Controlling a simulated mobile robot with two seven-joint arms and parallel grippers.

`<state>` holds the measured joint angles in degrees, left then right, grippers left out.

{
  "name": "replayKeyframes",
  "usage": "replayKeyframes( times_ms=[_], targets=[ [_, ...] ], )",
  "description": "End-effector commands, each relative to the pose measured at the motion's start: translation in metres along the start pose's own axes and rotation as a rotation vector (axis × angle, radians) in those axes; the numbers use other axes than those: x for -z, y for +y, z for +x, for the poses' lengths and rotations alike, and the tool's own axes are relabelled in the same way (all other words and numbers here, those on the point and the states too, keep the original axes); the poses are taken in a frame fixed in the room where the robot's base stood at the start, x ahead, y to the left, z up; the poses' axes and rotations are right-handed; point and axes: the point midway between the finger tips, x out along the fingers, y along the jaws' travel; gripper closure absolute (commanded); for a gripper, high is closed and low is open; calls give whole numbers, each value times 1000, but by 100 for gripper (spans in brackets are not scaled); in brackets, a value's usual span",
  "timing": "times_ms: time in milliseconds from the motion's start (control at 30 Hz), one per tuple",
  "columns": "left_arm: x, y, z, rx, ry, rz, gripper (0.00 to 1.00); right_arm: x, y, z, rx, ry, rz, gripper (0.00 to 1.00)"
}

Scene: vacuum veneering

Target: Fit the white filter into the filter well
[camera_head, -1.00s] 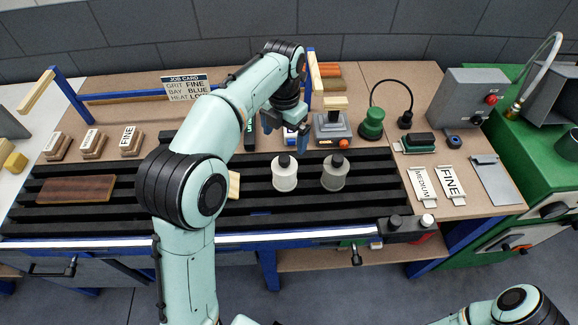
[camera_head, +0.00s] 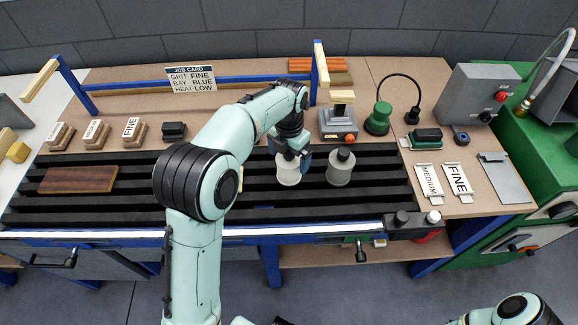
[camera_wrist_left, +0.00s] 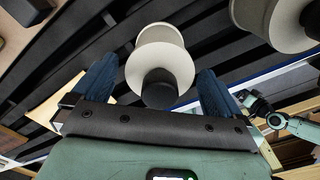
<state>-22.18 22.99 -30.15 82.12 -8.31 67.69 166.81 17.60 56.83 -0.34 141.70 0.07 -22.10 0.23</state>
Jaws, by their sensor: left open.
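Two pale cylinders with black knobs stand upright on the black slatted bed. The left one, a white filter (camera_head: 288,175), looks whiter than the right, greyer cylinder (camera_head: 339,174). My left gripper (camera_head: 291,152) is open over the left cylinder. In the left wrist view, the white filter (camera_wrist_left: 160,45) and its black knob lie between the spread fingers of my left gripper (camera_wrist_left: 157,72), with gaps on both sides. The greyer cylinder also shows there (camera_wrist_left: 275,20). I cannot identify the filter well. My right arm shows only partly at lower right, its gripper out of view.
A brown wood panel (camera_head: 78,179) lies on the slatted bed (camera_head: 120,208). Sanding blocks (camera_head: 134,130) and a small device (camera_head: 338,122) stand behind it. A blue frame (camera_head: 240,83) crosses the back. Label cards (camera_head: 457,179) lie right. The bed right of the greyer cylinder is clear.

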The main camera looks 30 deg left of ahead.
Motion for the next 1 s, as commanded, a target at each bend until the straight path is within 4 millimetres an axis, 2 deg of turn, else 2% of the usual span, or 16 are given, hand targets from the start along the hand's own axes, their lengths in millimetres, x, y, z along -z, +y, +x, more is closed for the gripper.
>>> replayKeyframes(
  times_ms=[67,100,167,300,333,600,767,867,1000],
  targets=[
    [0,0,0,0,0,0,0,0,0,0,0,0,0,0],
    [0,0,-1,0,0,0,6,0,0,0,0,0,0,0],
    [0,0,-1,0,0,0,26,0,0,0,0,0,0,0],
    [0,0,-1,0,-1,0,72,0,0,0,0,0,0,0],
    [0,0,-1,0,-1,0,78,0,0,0,0,0,0,0],
    [-1,0,-3,0,-2,0,79,0,0,-1,0,1,0,0],
    [-1,0,-14,-1,-4,0,79,1,-2,-3,1,2,-1,0],
    [-1,0,-29,-1,-5,0,79,3,-3,-6,1,4,-1,0],
    [-2,0,-62,-1,-9,1,79,6,-7,-14,3,10,-3,0]
  ],
)
